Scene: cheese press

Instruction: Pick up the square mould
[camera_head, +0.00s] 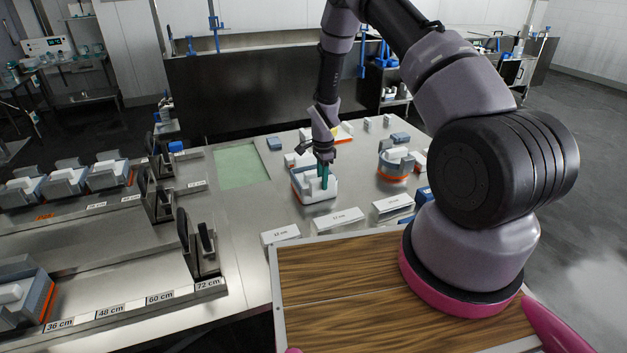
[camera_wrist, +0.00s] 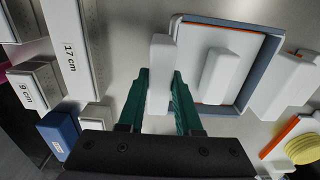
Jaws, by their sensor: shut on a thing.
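The square mould (camera_head: 316,194) stands on the steel table in the head view, white with grey-blue and orange edges. In the wrist view it shows a grey-blue wall (camera_wrist: 256,75), an orange inner line and a white bar on its white middle. An upright white block stands at its left side and another at its right. My gripper (camera_head: 323,175) is over the mould with its green fingers down. In the wrist view my gripper (camera_wrist: 160,75) is shut on the left white block, which looks like the mould's handle. I cannot tell whether the mould is clear of the table.
White blocks with labels, one reading 17 cm (camera_wrist: 75,50), stand in front of the mould. A round mould (camera_head: 394,165) stands to the right, and a blue block (camera_head: 274,143) behind. A pale green patch (camera_head: 240,166) lies to the left. A wooden board (camera_head: 335,290) is in the foreground.

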